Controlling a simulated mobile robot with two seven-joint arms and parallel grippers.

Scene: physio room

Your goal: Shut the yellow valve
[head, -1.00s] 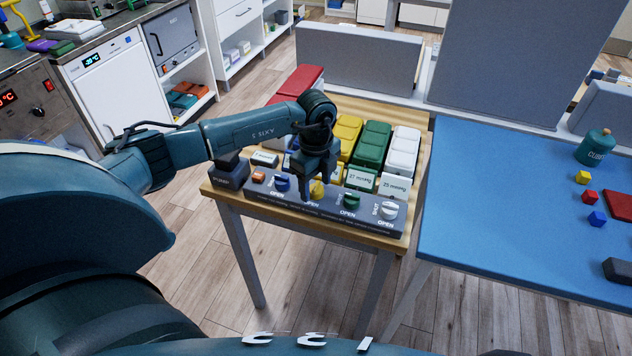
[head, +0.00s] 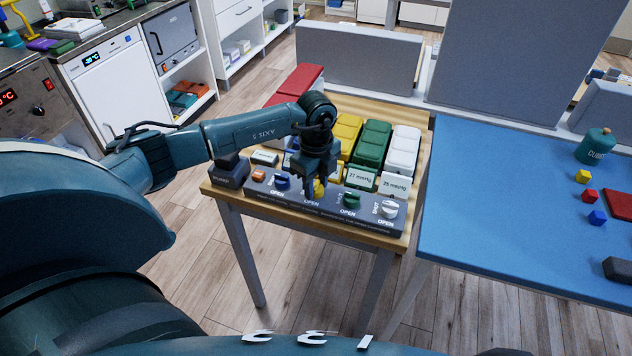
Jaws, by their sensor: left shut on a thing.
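The yellow valve (head: 319,188) is a small knob on a dark grey valve panel (head: 275,200) along the front of a wooden table. My left gripper (head: 318,190) reaches down over it from above and is shut on it, hiding most of the knob. The word OPEN is printed below the knob; its exact angle cannot be told. A blue valve (head: 282,182) is to its left; a green valve (head: 351,201) and a white valve (head: 390,208) are to its right. My right gripper is not in view.
Behind the panel stand yellow (head: 347,132), green (head: 372,143) and white (head: 403,150) blocks, with pressure displays (head: 395,185) before them. A red block (head: 296,85) is further back. A blue table (head: 500,220) with small cubes and a teal canister (head: 595,147) is at right.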

